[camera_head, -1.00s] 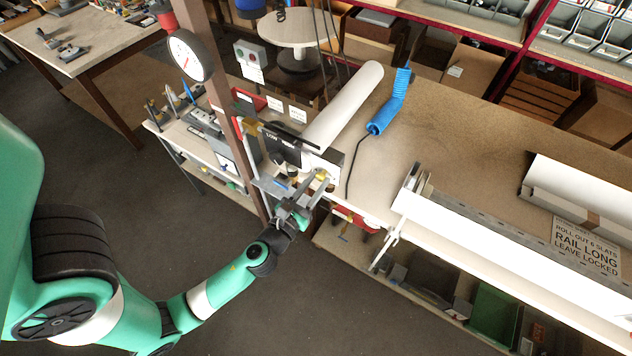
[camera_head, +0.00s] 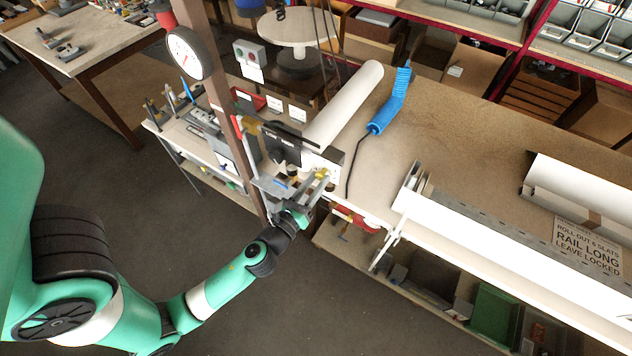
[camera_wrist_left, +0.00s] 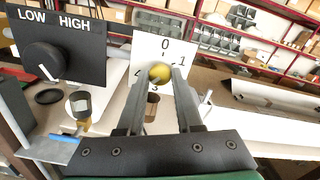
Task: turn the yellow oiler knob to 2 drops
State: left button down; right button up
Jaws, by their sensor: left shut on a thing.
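The yellow oiler knob (camera_wrist_left: 160,74) sits in front of a white dial plate (camera_wrist_left: 168,45) in the left wrist view. A 0 shows above the knob, a 1 at upper right, and partly covered figures at lower left and below. The 2 is hidden, and I cannot make out a pointer on the knob. My left gripper (camera_wrist_left: 158,80) is shut on the knob, one finger on each side. In the head view the knob (camera_head: 321,174) is small at the bench edge, with my left gripper (camera_head: 317,180) around it. My right gripper is out of view.
A black LOW/HIGH panel (camera_wrist_left: 62,45) with a black knob stands left of the dial. A small cup-shaped fitting (camera_wrist_left: 80,105) is near my left finger. A white roll (camera_head: 345,105) lies behind on the bench, and a long white rail (camera_head: 500,245) lies to the right.

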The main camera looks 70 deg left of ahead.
pick_arm(q)
jog(key=n+b, duration=0.1)
jog(key=n, duration=0.3)
jog(key=shift+n, duration=0.3)
jog(key=n+b, duration=0.2)
jog(key=n, duration=0.3)
jog(key=shift+n, duration=0.3)
jog(key=n+b, duration=0.2)
jog(key=n, duration=0.3)
jog(key=n+b, duration=0.2)
jog(key=n, duration=0.3)
jog(key=shift+r, duration=0.1)
jog(key=c, duration=0.6)
grip_release()
